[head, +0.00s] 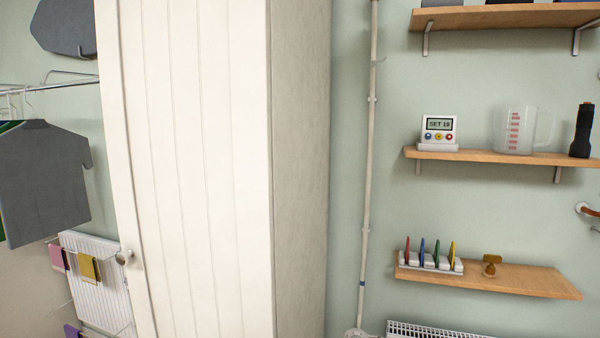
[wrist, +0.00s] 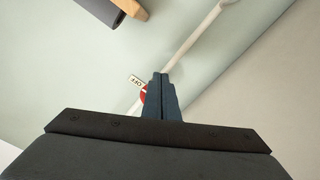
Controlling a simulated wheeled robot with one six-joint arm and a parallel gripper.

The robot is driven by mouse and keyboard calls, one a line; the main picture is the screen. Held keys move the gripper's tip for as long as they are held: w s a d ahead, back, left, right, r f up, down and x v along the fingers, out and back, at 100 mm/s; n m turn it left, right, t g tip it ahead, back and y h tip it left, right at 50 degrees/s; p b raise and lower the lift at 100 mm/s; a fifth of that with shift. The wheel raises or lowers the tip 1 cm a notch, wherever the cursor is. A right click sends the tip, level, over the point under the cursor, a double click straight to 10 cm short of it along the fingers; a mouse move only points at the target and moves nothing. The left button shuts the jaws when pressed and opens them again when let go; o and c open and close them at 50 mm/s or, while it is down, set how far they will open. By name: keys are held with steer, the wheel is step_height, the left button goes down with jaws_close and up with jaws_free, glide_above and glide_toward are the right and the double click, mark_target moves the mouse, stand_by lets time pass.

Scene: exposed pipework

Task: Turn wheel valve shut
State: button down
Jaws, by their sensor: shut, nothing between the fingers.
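My gripper (wrist: 161,77) shows in the wrist view, its two dark blue fingers together and empty. Just left of the fingers is a small red part (wrist: 144,94), mostly hidden behind them; it may be the wheel valve, but too little of it shows to tell its shape or how far it is turned. A small white tag (wrist: 137,81) with dark lettering sits beside it. Both are by a white pipe (wrist: 190,45) that runs diagonally behind the fingers. I cannot tell whether the fingers touch the red part. My gripper is not in the head view.
In the head view, a tall white cupboard (head: 200,160) stands left of a thin vertical pipe (head: 369,150). Wooden shelves (head: 540,280) jut out to the right, holding a timer (head: 438,131), a measuring jug (head: 515,130) and a torch (head: 582,130). A radiator (head: 430,330) top shows below.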

steer(key=shift+b+v, duration=1.1)
steer(key=shift+v, duration=0.75)
